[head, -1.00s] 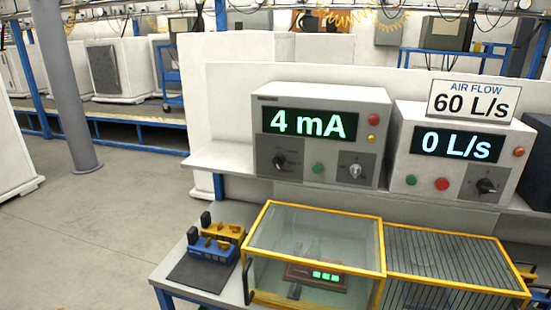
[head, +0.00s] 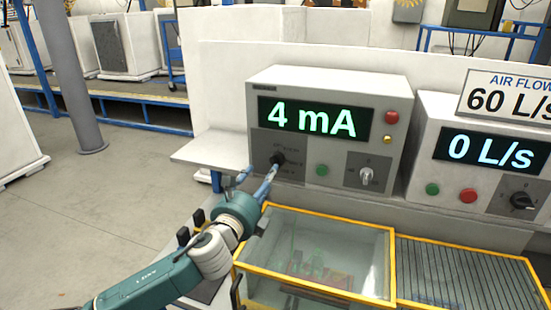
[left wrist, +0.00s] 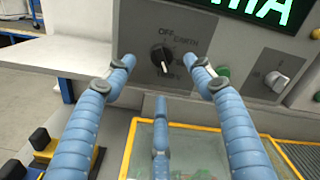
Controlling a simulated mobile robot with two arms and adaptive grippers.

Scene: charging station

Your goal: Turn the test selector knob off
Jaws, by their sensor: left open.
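The test selector knob (head: 278,157) is a black rotary knob on the left side of the meter showing 4 mA (head: 330,110). In the left wrist view the knob (left wrist: 161,58) has OFF printed above it and EARTH at its upper right. A pale mark runs roughly up and down on it; which setting it points at is unclear. My left gripper (head: 257,177) is just in front of the knob's panel. In the left wrist view its blue fingers (left wrist: 163,72) are spread apart on either side of the knob, with a third below. It holds nothing. My right gripper is out of view.
A grey knob (head: 366,176) and a green button (head: 322,170) sit right of the black knob. A yellow-framed glass box (head: 335,240) stands below. The air flow unit (head: 495,165) reading 0 L/s stands at the right. The shelf left of the meter (head: 213,152) is clear.

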